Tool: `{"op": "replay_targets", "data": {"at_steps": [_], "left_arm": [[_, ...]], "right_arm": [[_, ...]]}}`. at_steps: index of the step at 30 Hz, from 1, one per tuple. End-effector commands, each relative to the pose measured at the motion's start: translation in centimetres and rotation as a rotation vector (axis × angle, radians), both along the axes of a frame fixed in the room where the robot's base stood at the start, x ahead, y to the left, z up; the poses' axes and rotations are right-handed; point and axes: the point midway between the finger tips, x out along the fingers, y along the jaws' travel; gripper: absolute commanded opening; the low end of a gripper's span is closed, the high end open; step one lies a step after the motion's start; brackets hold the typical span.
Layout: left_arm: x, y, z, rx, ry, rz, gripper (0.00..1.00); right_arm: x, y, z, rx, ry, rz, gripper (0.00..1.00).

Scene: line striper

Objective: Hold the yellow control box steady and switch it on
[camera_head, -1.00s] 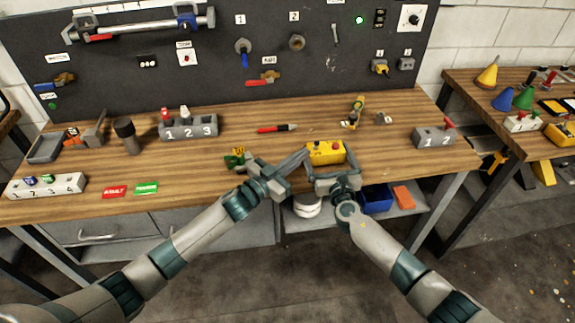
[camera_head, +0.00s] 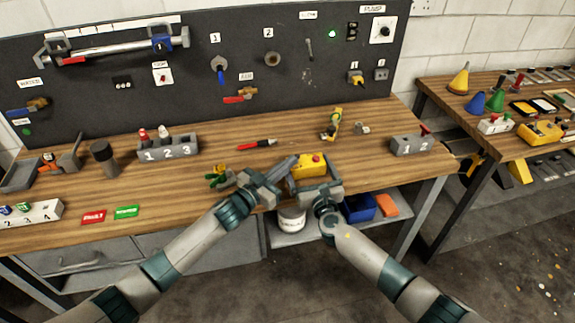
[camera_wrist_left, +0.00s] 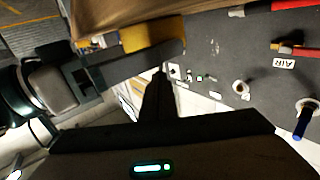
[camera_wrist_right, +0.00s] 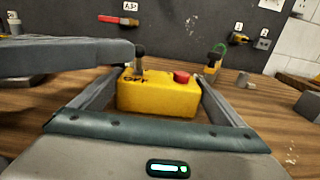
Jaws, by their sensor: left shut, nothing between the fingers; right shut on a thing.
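The yellow control box (camera_head: 308,168) sits near the front edge of the wooden bench. It has a red button (camera_wrist_right: 181,77) on its top right and a small dark upright switch (camera_wrist_right: 139,66) on its top left, beside lettering that appears to read OFF. My right gripper (camera_head: 316,176) is shut on the box, one finger on each side. My left gripper (camera_head: 294,159) is shut and empty, its tip at the box's top left. In the right wrist view its finger (camera_wrist_right: 75,58) reaches in from the left to the switch; I cannot tell whether they touch.
A green and yellow item (camera_head: 219,176) lies left of my left gripper. A red-and-black pen-like tool (camera_head: 257,145) lies behind. Below are a white bucket (camera_head: 291,219) and blue bin (camera_head: 358,208).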

Motion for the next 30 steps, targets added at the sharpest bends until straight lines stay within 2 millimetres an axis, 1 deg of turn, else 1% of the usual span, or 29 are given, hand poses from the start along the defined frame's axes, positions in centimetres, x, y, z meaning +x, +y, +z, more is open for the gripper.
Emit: {"op": "replay_targets", "data": {"at_steps": [11, 17, 23, 30], "left_arm": [[0.2, 0.1, 0.3, -0.015, 0.044, 0.0, 0.0], [0.4, 0.1, 0.7, -0.035, 0.107, -0.002, 0.0], [1.0, 0.3, 1.2, -0.074, 0.236, -0.002, 0.0], [1.9, 0.6, 1.7, -0.138, 0.435, -0.001, 0.0]], "right_arm": [[0.0, 0.0, 0.0, 0.0, 0.0, 0.0, 0.54], [0.0, 0.0, 0.0, 0.0, 0.0, 0.0, 0.54], [0.0, 0.0, 0.0, 0.0, 0.0, 0.0, 0.54], [0.0, 0.0, 0.0, 0.0, 0.0, 0.001, 0.54]]}}
